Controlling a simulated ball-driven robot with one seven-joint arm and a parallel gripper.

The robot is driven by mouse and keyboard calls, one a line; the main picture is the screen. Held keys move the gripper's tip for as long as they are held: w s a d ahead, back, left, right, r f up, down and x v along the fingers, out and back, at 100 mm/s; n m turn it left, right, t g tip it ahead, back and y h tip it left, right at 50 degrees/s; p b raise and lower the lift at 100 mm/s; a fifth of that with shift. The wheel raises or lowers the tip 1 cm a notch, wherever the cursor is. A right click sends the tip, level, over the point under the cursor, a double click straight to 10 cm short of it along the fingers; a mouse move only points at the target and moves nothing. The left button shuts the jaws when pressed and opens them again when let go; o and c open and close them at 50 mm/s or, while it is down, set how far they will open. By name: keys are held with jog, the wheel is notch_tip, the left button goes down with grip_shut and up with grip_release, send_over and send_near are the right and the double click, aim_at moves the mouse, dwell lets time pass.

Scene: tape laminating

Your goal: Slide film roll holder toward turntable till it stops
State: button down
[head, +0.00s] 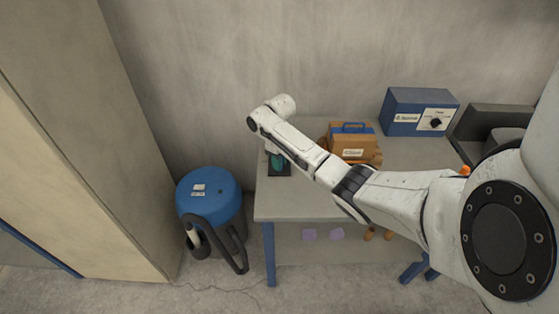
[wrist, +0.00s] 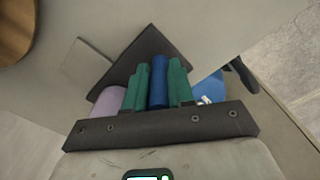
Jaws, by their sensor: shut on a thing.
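The film roll holder shows in the wrist view as a dark flat base (wrist: 160,42) on the table, with a blue upright post (wrist: 158,85). My gripper (wrist: 159,62) has green fingers on both sides of this blue post and is shut on it. A pale purple roll (wrist: 106,101) is beside the left finger, partly hidden by my gripper's dark bar. In the head view my gripper (head: 277,159) is at the table's left end, over the holder's dark base (head: 280,171), partly hidden by my arm. The wooden turntable (wrist: 14,28) shows partly at the wrist view's upper left.
An orange-brown box (head: 352,143) stands mid-table, right of my gripper. A blue control box (head: 406,110) is at the back right. A blue vacuum (head: 210,196) stands on the floor left of the table (head: 300,207). The table's front left is clear.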

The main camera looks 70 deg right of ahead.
dwell(0.3)
jog(key=s+d+p, duration=0.1)
jog(key=s, duration=0.1)
jog(key=s+d+p, duration=0.1)
jog(key=s, duration=0.2)
jog(key=s+d+p, duration=0.1)
jog(key=s, duration=0.1)
jog(key=shift+s+r+p, duration=0.15)
jog(key=shift+s+p, duration=0.05)
jog(key=shift+p, duration=0.15)
jog(key=shift+s+d, duration=0.25)
jog(key=shift+s, duration=0.15)
jog(key=c, duration=1)
grip_release()
jog(key=shift+s, duration=0.1)
jog(key=shift+o, duration=0.2)
